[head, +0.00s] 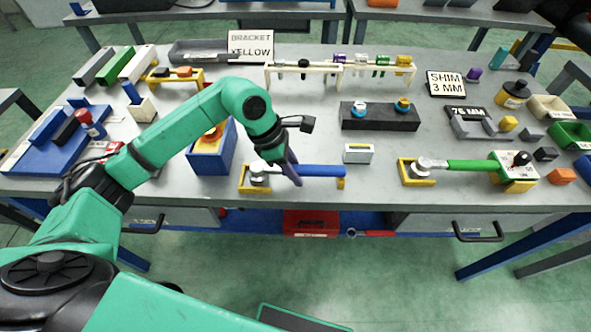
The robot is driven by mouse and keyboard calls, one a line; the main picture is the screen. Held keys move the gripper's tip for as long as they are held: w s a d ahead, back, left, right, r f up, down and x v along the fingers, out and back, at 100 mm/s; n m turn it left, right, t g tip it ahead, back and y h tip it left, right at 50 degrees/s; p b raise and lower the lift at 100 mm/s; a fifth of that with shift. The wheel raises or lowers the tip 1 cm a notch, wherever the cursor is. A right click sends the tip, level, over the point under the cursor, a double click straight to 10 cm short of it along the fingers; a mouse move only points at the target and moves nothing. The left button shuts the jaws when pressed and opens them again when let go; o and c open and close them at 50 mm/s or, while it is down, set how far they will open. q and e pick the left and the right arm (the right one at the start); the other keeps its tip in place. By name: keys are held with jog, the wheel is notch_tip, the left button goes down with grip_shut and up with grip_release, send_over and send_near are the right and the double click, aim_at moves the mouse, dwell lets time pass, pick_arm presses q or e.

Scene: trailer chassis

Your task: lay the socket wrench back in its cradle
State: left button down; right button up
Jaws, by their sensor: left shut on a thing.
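A socket wrench with a blue handle (322,171) and a round metal head lies level near the table's front edge. Its head is at a yellow cradle (246,186), and its handle end is over a small yellow support at the right. I cannot tell whether it rests there or is slightly above. My left gripper (293,176) comes down from above and is shut on the blue handle near the head; its fingers hide part of it. A similar wrench with a green handle (468,165) lies to the right, its head at another yellow cradle (417,182). My right gripper is not in view.
A blue box (212,160) stands close left of the held wrench. A small white-framed block (358,154) is just behind its handle end. A dark block with knobs (380,120) and a cream rack (340,68) stand farther back. Grey table is clear between the two wrenches.

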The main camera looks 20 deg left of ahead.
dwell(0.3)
pick_arm(q)
jog(key=shift+c, duration=0.2)
grip_release()
jog(key=shift+r+p, duration=2.25)
jog(key=shift+r, duration=1.8)
